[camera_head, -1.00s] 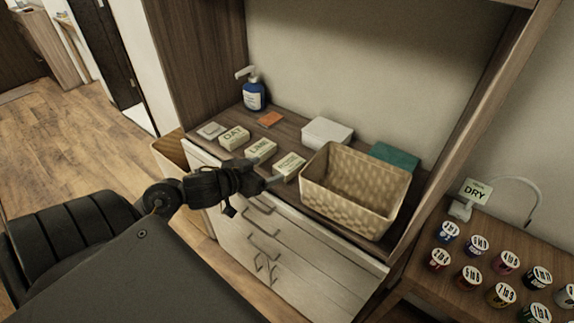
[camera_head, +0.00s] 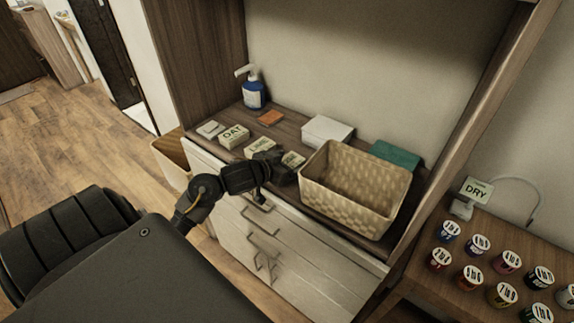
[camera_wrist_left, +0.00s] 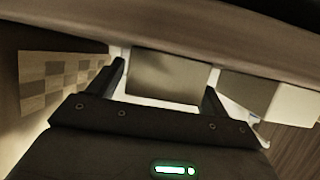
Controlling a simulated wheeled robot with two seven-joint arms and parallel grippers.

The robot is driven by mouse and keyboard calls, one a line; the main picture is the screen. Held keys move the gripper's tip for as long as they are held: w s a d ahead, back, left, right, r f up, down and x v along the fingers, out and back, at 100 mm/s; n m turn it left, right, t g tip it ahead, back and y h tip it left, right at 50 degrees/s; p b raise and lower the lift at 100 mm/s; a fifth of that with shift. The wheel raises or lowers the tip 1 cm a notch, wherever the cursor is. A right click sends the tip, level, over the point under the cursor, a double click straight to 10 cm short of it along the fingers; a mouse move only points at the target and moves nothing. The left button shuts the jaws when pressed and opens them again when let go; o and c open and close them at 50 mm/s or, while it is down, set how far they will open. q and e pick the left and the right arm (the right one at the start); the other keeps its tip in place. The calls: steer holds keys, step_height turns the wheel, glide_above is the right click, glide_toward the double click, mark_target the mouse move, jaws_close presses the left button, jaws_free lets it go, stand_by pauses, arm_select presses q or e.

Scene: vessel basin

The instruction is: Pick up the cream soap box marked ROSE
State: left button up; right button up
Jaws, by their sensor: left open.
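A cream soap box (camera_head: 293,160) stands on the wooden counter just left of the woven basket; my gripper partly covers it and its word cannot be read now. Two other cream boxes stand left of it, marked LIME (camera_head: 260,147) and OAT (camera_head: 233,136). My left gripper (camera_head: 281,168) is open at the near side of the box by the basket. In the left wrist view, that box (camera_wrist_left: 168,76) shows between the two open fingers, apart from a grip. My right gripper is in no view.
Behind are a white box (camera_head: 326,131), an orange block (camera_head: 270,118), a green box (camera_head: 394,154) and a blue pump bottle (camera_head: 253,94).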

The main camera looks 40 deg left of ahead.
mark_target(288, 162)
arm_select(q)
steer(key=c, duration=1.1)
steer(key=shift+r, duration=0.1)
steer(key=shift+r, duration=0.4)
step_height(288, 162, up, 3)
steer(key=shift+s+r+p, duration=0.1)
steer(key=shift+s+p, duration=0.05)
steer(key=shift+p, duration=0.5)
steer(key=s+r+p, duration=0.3)
steer(key=s, duration=0.4)
steer(key=s+r+m+p, duration=0.1)
steer(key=s+r+p, duration=0.3)
steer(key=s, duration=0.3)
steer(key=shift+s+a+g+h, duration=0.25)
steer(key=shift+a+g+h, duration=0.05)
